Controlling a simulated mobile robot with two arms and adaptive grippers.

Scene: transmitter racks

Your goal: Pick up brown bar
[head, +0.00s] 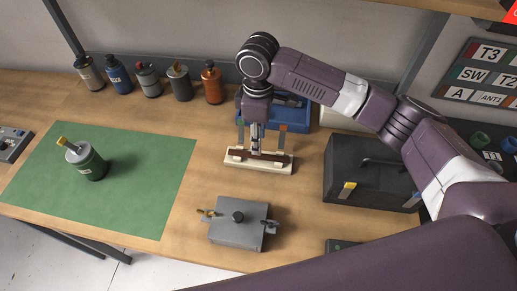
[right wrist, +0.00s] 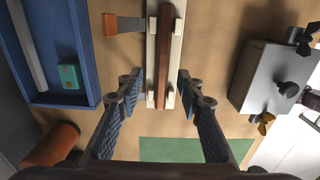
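The brown bar (head: 270,157) lies lengthwise in a cream holder (head: 258,166) on the wooden bench. In the right wrist view the bar (right wrist: 164,62) runs up the middle, along the cream holder (right wrist: 151,60). My right gripper (head: 261,149) points down over the bar, partly hiding it in the head view. In the right wrist view my right gripper (right wrist: 159,82) is open, with one finger on each side of the bar and visible gaps to it. I cannot tell how far the fingertips are above the holder. My left gripper is out of view.
A blue tray (head: 293,121) stands behind the holder. A grey box with knobs (head: 235,233) is in front, and a dark case (head: 350,175) is to the right. Several bottles (head: 149,80) line the back left. A green mat (head: 130,200) carries a canister (head: 86,162).

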